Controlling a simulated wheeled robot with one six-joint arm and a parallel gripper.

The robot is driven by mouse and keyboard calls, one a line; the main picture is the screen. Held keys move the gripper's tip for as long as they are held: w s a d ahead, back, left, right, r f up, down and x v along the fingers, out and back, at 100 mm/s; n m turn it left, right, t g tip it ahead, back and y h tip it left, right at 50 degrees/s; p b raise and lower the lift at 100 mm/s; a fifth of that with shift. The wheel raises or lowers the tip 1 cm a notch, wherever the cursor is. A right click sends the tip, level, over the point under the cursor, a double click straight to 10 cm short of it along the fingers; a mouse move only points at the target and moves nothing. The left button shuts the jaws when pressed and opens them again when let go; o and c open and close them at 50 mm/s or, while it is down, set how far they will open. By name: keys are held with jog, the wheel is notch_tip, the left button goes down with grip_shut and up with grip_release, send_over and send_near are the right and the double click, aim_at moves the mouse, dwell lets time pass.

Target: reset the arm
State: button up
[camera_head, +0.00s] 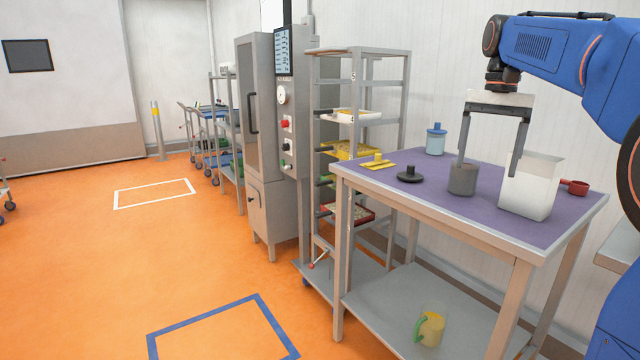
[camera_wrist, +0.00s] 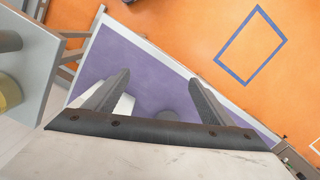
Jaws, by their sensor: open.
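My gripper (camera_head: 488,160) is open and points down above the purple-topped table (camera_head: 400,195), with nothing seen between its fingers. Its left finger hangs in front of or over a dark grey cup (camera_head: 463,181); its right finger overlaps the white open box (camera_head: 530,190) in the picture. Whether either finger touches them I cannot tell. In the wrist view, the two fingers of my gripper (camera_wrist: 158,82) stand wide apart over the purple surface.
A black lid (camera_head: 410,178), a yellow lid (camera_head: 378,163), a blue canister (camera_head: 436,140) and a red scoop (camera_head: 575,187) are on the table. A yellow-green mug (camera_head: 430,330) stands on its lower shelf. A tray rack (camera_head: 358,120) stands to the left. Orange floor is free further left.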

jog(key=s+a+f+n+t, duration=0.2)
jog(key=s+a+f+n, duration=0.1)
jog(key=s+f, duration=1.1)
jog(key=s+a+f+n+t, duration=0.3)
jog(key=s+a+f, duration=0.2)
jog(key=s+f, duration=1)
jog(key=shift+h, duration=0.3)
